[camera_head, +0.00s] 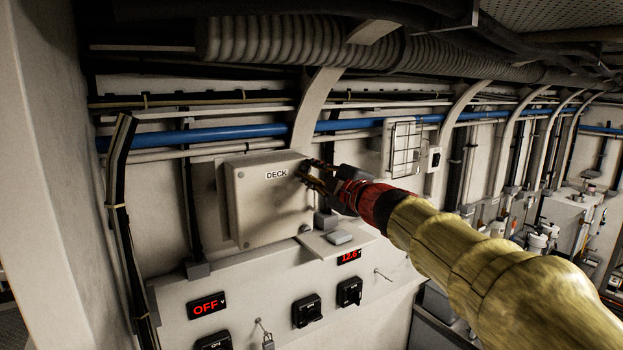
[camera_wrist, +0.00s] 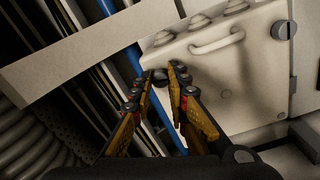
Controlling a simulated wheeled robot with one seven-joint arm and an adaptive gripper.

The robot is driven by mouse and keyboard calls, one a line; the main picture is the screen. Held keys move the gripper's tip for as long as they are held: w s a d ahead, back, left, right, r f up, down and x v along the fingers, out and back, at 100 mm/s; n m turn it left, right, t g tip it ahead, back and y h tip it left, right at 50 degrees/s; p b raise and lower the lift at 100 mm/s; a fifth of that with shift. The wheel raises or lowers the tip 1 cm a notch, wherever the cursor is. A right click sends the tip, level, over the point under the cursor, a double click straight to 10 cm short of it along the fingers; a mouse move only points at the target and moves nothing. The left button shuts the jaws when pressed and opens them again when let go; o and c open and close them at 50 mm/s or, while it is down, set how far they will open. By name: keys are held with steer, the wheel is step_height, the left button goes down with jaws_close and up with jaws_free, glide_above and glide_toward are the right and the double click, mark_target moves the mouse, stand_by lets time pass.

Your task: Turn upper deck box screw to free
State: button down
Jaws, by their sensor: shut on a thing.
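The deck box (camera_head: 262,212) is a pale square wall box with a small label reading DECK. My gripper (camera_head: 306,170) is at the box's upper right corner and covers it. In the wrist view, my gripper (camera_wrist: 167,74) has its two yellow-and-black fingers close on either side of a small dark round screw head (camera_wrist: 160,78) at the edge of a pale box. The fingertips are shut on it. How far the screw is turned cannot be told. In the head view the screw is hidden behind the fingers.
A panel below the box carries a red OFF display (camera_head: 207,305), a second red display (camera_head: 349,256) and black switches (camera_head: 307,310). A blue pipe (camera_head: 235,133) runs just above the box. In the wrist view a pale handle (camera_wrist: 217,43) stands out near the fingers.

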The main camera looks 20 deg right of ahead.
steer(key=shift+f+n+b, duration=0.1)
steer(key=shift+n+b, duration=0.4)
steer(key=shift+n, duration=0.7)
steer(key=c, duration=1.7)
jaws_free()
steer(key=v, duration=1.2)
steer(key=shift+d, duration=0.1)
